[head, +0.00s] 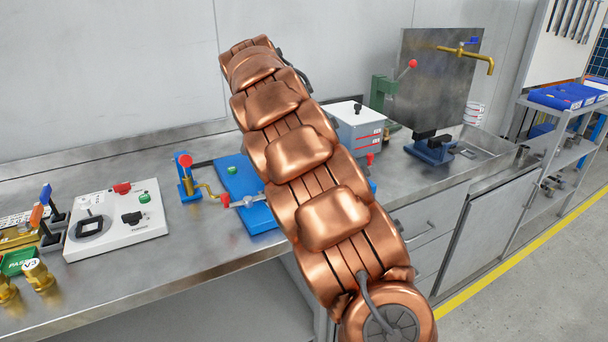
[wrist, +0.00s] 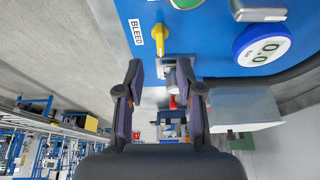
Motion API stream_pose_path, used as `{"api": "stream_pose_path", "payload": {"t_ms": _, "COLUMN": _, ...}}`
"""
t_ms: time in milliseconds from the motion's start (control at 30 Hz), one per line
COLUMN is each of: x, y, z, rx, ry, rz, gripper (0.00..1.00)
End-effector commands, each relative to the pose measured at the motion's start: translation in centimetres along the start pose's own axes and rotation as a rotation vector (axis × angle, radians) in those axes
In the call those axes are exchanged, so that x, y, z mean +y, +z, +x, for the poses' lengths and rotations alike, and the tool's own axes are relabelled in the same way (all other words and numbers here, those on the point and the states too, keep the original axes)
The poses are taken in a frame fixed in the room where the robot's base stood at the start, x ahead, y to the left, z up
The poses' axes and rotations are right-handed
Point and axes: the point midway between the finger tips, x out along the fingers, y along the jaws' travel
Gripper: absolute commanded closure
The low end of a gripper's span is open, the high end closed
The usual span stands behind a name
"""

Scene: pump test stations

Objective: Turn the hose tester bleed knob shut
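In the wrist view, the yellow bleed knob (wrist: 160,38) sits on the blue face of the hose tester (wrist: 205,32). A white BLEED label (wrist: 136,32) is beside it. The knob's narrow handle points up and down in the picture. My gripper (wrist: 161,68) is open, its two dark fingers apart. The knob appears just above the gap between the fingertips, and no contact shows. In the head view, part of the blue hose tester (head: 236,174) shows left of my copper arm. The arm covers the rest, and the gripper and knob are not visible there.
A round display reading 0.0 (wrist: 263,50) is right of the knob. A grey fitting (wrist: 170,66) and red handle (wrist: 172,101) appear between the fingers. In the head view, a white control box (head: 115,220) stands left; a grey box (head: 357,128) is behind the arm.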

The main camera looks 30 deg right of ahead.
Motion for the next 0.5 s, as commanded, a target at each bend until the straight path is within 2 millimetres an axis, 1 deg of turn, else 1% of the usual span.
{"api": "stream_pose_path", "payload": {"t_ms": 100, "x": -0.1, "y": 0.0, "z": -1.7, "rx": 0.000, "ry": -0.006, "rz": 0.000, "gripper": 0.64}}
{"api": "stream_pose_path", "payload": {"t_ms": 200, "x": -0.1, "y": 0.1, "z": -2.6, "rx": 0.000, "ry": -0.003, "rz": -0.001, "gripper": 0.64}}
{"api": "stream_pose_path", "payload": {"t_ms": 400, "x": -0.1, "y": 0.1, "z": -4.0, "rx": 0.001, "ry": -0.001, "rz": -0.001, "gripper": 0.64}}
{"api": "stream_pose_path", "payload": {"t_ms": 500, "x": 0.0, "y": 0.1, "z": -4.3, "rx": 0.001, "ry": -0.001, "rz": 0.000, "gripper": 0.64}}
